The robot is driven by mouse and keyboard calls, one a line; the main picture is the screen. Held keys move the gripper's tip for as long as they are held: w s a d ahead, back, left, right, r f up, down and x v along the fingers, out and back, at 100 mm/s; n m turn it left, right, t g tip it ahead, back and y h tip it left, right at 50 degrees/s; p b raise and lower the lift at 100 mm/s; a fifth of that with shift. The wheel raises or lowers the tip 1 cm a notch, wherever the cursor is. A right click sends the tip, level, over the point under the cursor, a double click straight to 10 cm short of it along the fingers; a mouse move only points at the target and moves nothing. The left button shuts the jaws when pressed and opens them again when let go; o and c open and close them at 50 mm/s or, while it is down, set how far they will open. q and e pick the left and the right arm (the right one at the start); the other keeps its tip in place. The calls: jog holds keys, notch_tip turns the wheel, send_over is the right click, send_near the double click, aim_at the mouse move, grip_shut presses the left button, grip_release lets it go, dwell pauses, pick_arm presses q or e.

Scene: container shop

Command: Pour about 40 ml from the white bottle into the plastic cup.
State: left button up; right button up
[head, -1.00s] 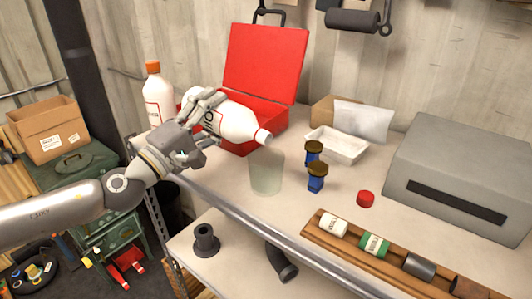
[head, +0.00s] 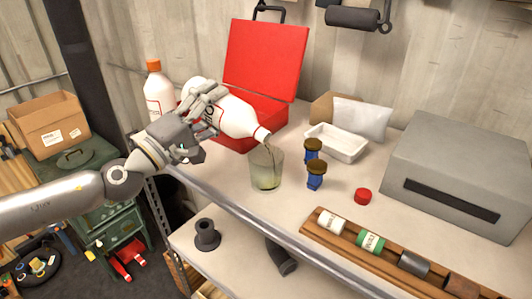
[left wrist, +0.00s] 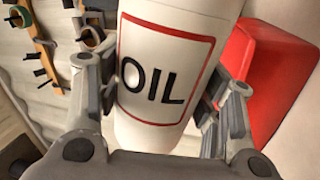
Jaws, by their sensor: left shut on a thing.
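My left gripper (head: 196,122) is shut on the white bottle (head: 235,118), around its body. The left wrist view shows the fingers on both sides of the white bottle (left wrist: 165,70), whose label reads OIL. The bottle is tilted, with its open red-ringed mouth lower right, just above the plastic cup. A thin dark stream runs from the mouth into the plastic cup (head: 266,172). The cup is clear and stands upright on the bench; some liquid seems to be in it, but the level is hard to read. My right gripper does not show.
A red cap (head: 362,195) and two small blue jars with brown lids (head: 315,176) are right of the cup. An open red toolbox (head: 262,70), another white bottle with an orange cap (head: 158,90) and a white tray (head: 338,143) stand behind. A wooden rack (head: 345,245) lines the front edge.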

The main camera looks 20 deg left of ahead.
aim_at(209, 120)
pick_arm(q)
jog(key=shift+w+a, duration=0.2)
jog(key=shift+a, duration=0.45)
dwell(0.5)
jog(key=shift+r, duration=0.2)
dwell(1.0)
jog(key=f+n+b, duration=0.2)
jog(key=b, duration=0.1)
jog(key=f+n+y+b, duration=0.1)
jog(key=f, duration=0.1)
jog(key=shift+a+t+b, duration=0.25)
jog(key=shift+t+b, duration=0.05)
jog(key=shift+b, duration=0.1)
jog(key=n+y, duration=0.1)
jog(key=n, duration=0.2)
jog(key=shift+w+r, duration=0.1)
jog(key=shift+w, duration=0.05)
jog(key=shift+d+r+n+p, duration=0.1)
jog(key=shift+r+n+p, duration=0.2)
jog(key=shift+r+n, duration=0.15)
jog(key=shift+s+d+r+n+y+p, duration=0.2)
jog(key=shift+s+r+n+y+p, duration=0.15)
jog(key=shift+n, duration=0.3)
jog(key=shift+w+f+t, duration=0.1)
jog(key=shift+w+t, duration=0.05)
jog(key=shift+t, duration=0.15)
